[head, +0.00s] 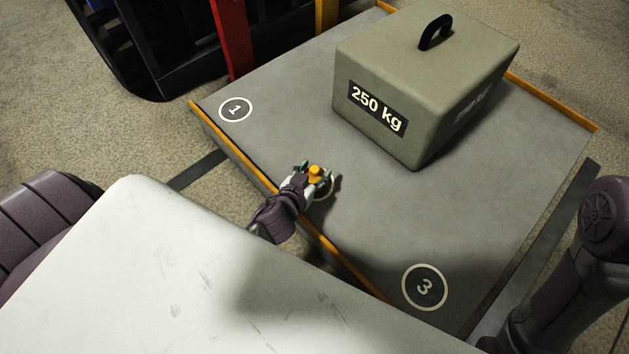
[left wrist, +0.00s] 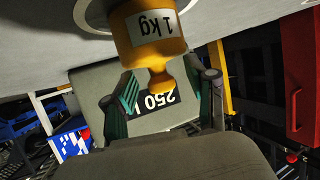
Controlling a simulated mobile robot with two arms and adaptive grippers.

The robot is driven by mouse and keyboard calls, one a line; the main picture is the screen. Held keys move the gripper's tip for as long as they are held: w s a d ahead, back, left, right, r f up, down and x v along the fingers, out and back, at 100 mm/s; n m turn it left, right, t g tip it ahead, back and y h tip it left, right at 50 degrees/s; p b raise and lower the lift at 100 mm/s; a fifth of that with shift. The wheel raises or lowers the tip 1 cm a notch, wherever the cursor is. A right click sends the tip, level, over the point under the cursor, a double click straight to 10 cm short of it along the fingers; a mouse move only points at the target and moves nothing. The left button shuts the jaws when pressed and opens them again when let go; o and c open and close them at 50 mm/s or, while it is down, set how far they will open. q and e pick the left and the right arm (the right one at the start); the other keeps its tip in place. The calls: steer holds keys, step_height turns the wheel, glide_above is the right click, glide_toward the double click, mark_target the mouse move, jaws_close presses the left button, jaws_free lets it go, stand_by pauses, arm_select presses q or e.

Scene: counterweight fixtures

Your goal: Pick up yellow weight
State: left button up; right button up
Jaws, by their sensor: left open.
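The yellow weight (head: 316,171) stands on the grey platform, on the near-left side between the circled 1 and 3 marks. In the left wrist view the weight (left wrist: 152,40) appears upside down with a "1 kg" label, and its narrow knob points toward the gripper. My left gripper (head: 312,180) is at the weight in the head view. In the left wrist view its teal fingers (left wrist: 160,92) are apart, one on each side of the knob, with gaps visible. My right gripper is out of view; only part of that arm shows at the right edge.
A large grey 250 kg block (head: 415,85) with a black handle sits on the platform (head: 270,120) behind the weight. The platform has raised orange edges (head: 355,268). A red post (head: 232,38) stands at the back left. The platform's front right is clear.

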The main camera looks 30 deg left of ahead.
arm_select(q)
steer(key=shift+w+f, duration=0.15)
steer(key=shift+w, duration=0.1)
jaws_close()
steer(key=shift+w+r, duration=0.1)
steer(key=shift+r, duration=0.1)
steer(key=shift+r, duration=0.1)
stand_by(0.3)
